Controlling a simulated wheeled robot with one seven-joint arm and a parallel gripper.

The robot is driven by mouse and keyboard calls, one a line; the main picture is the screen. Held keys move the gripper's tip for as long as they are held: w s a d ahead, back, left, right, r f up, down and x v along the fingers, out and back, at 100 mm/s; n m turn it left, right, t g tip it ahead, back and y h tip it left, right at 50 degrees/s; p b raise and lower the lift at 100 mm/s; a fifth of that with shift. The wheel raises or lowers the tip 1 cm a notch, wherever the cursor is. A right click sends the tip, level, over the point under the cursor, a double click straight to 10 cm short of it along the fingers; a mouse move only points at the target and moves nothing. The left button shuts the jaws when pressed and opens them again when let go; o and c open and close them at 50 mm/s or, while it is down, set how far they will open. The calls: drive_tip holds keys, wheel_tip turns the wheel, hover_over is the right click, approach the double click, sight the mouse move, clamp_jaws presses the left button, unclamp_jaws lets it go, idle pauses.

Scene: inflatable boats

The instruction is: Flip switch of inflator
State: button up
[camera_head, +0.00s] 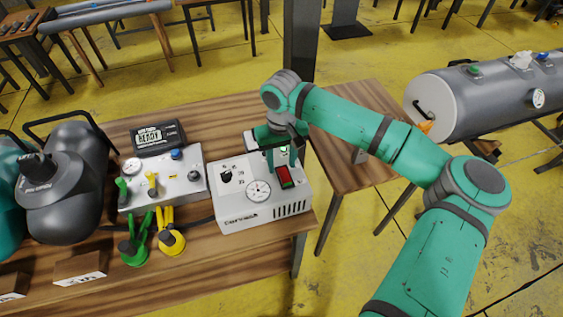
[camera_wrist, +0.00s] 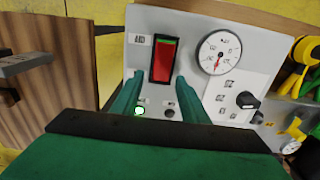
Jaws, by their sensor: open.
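The inflator (camera_head: 262,208) is a white box with a round gauge, a black knob and a red rocker switch (camera_head: 285,177), on the wooden table. In the wrist view the red switch (camera_wrist: 163,62) sits in a black frame at the upper middle, left of the gauge (camera_wrist: 219,52). My gripper (camera_head: 283,160) is over the right part of the inflator, at the switch. In the wrist view its two green fingers (camera_wrist: 155,90) are apart, one on each side of the switch's lower end, with nothing held. A small green light (camera_wrist: 139,111) glows near the left finger. Whether the fingers touch the panel, I cannot tell.
Left of the inflator stand a control box (camera_head: 163,182) with levers, a display reading READY (camera_head: 157,136), and green and yellow hose fittings (camera_head: 171,240). A dark tank (camera_head: 65,190) stands further left. A grey cylinder (camera_head: 490,95) lies at the right.

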drive_tip(key=shift+f, duration=0.3)
clamp_jaws()
drive_tip(key=shift+s+r+t+y, duration=0.15)
drive_tip(key=shift+s+t+y, duration=0.3)
drive_tip(key=shift+t, duration=0.55)
drive_tip(key=shift+s+d+r+t, duration=0.15)
drive_tip(key=shift+s+t, duration=0.05)
drive_tip(key=shift+t, duration=0.5)
